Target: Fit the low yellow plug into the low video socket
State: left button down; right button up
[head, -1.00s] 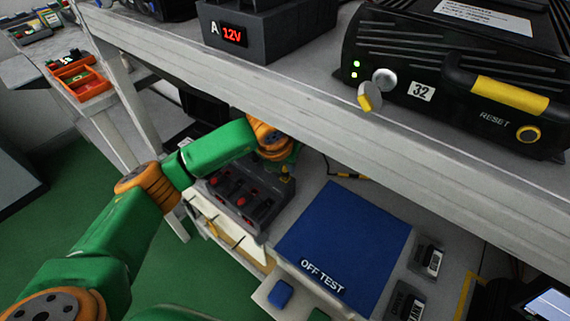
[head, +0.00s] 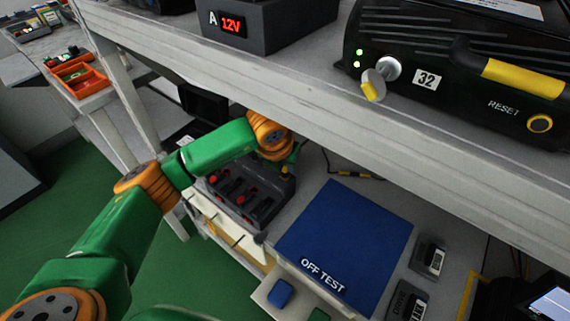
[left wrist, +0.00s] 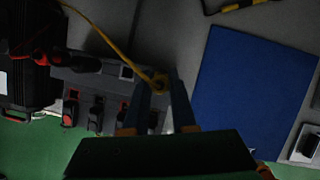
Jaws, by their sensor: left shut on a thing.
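The yellow plug (left wrist: 159,79) shows in the left wrist view with a yellow cable (left wrist: 100,30) running up and left from it. My left gripper (left wrist: 160,84) is shut on it, one finger on each side. The plug is beside the right end of a grey box (left wrist: 95,85). That box has a light-edged square opening (left wrist: 126,72), which I cannot surely name as the low video socket. In the head view the grey box (head: 262,210) stands under the shelf, and my wrist hides most of the gripper. My right gripper is out of view.
A white shelf edge (head: 330,125) runs close above my left wrist. A blue mat (head: 345,240) marked OFF TEST lies right of the grey box. A black unit marked 32 (head: 440,95) and a dark 12V unit (head: 262,42) stand on the shelf.

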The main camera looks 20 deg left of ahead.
pick_arm(q)
jog(key=shift+f+b, duration=0.35)
jog(key=shift+b, duration=0.05)
jog(key=shift+c, duration=1.2)
grip_release()
jog(key=shift+r, duration=0.15)
jog(key=shift+r+p, duration=2.05)
jog(key=shift+r, duration=0.65)
